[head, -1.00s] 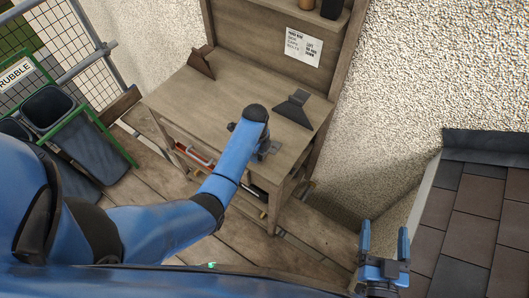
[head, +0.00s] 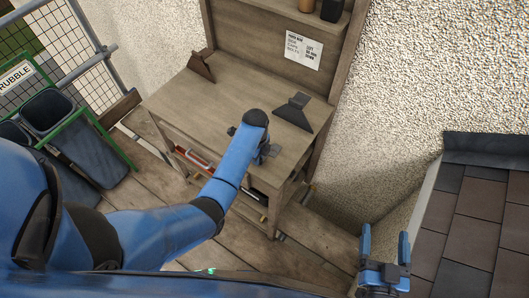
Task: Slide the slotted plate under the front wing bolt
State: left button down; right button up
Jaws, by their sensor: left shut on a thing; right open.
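My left arm reaches over the wooden workbench (head: 185,100), its black wrist above the front right part of the top. The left gripper (head: 259,148) is mostly hidden beneath the wrist and forearm. It is shut on a grey flat piece (head: 271,151), apparently the slotted plate, which shows only in part to the right of the forearm. A small dark part (head: 232,131) shows to the left of the wrist; I cannot tell whether it is a wing bolt. The front wing bolt cannot be made out. My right gripper (head: 384,246) is open and empty, off the bench at lower right.
A dark wedge-shaped piece (head: 294,111) stands on the bench right of the wrist, and a brown one (head: 201,66) at the back left. The bench's lower shelf holds tools. Roof tiles (head: 475,220) lie at right, rubble bins (head: 50,110) at left.

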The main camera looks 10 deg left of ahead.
pick_arm(q)
jog(key=shift+r, duration=0.15)
jog(key=shift+r+p, duration=2.4)
jog(key=shift+p, duration=0.15)
jog(key=shift+f, duration=0.1)
